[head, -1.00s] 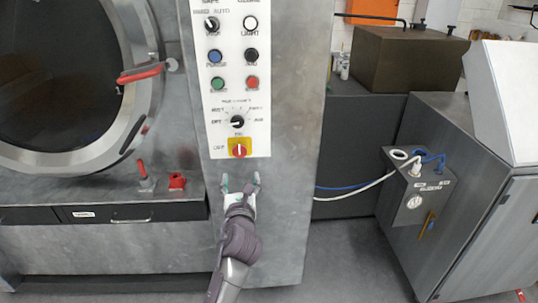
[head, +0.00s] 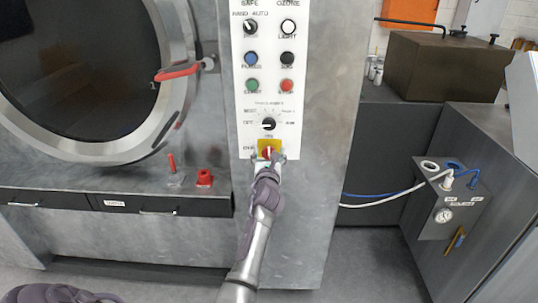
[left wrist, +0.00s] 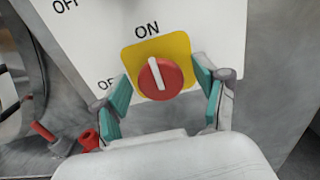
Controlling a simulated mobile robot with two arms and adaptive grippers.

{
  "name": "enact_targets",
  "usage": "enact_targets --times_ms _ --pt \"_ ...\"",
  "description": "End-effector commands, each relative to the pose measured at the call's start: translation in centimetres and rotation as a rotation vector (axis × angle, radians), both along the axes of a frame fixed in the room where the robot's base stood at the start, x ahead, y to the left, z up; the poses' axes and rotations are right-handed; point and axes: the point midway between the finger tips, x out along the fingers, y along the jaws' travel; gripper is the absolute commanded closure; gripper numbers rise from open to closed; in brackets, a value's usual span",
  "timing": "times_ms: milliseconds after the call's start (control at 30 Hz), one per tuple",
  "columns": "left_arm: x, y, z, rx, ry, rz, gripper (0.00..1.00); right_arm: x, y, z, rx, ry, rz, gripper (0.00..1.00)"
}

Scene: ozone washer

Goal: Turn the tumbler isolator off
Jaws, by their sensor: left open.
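The tumbler isolator is a red round knob with a white bar on a yellow square plate (head: 276,143), at the bottom of the white control panel. In the left wrist view the red knob (left wrist: 160,79) sits between the fingertips, and its white bar is nearly upright, toward the "ON" label. An "OFF" label, partly hidden, is to its left. My left gripper (head: 267,158) is open at the knob. It also shows in the left wrist view (left wrist: 163,76), with one teal-padded finger on each side of the knob; contact cannot be told.
The white panel (head: 245,98) carries several buttons and selector knobs above the isolator. The round washer door (head: 178,120) with a red handle (head: 178,72) is at left. A red fitting (head: 205,178) stands on the ledge. A grey cabinet (head: 490,200) is at right.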

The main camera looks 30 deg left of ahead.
Motion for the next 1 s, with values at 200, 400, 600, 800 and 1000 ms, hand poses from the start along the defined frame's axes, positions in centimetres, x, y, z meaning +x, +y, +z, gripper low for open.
enact_targets --times_ms 200,400,600,800,1000 --pt "-0.01 0.02 -0.02 0.001 0.001 0.000 0.31 -0.21 -0.03 -0.01 -0.001 0.003 0.000 1.00" --pt "-0.02 0.00 -0.03 -0.001 0.001 0.000 0.64 -0.26 -0.02 -0.01 -0.001 0.004 0.000 1.00" --pt "-0.03 -0.02 -0.05 -0.001 0.001 0.000 0.86 -0.28 0.01 -0.02 0.000 0.004 0.000 1.00" --pt "-0.04 0.00 -0.06 -0.024 -0.015 0.000 0.86 -0.29 0.04 -0.08 0.000 0.004 0.001 1.00" --pt "-0.09 0.07 -0.14 -0.106 -0.064 0.001 0.86 -0.29 0.12 -0.26 0.001 0.004 0.001 1.00"
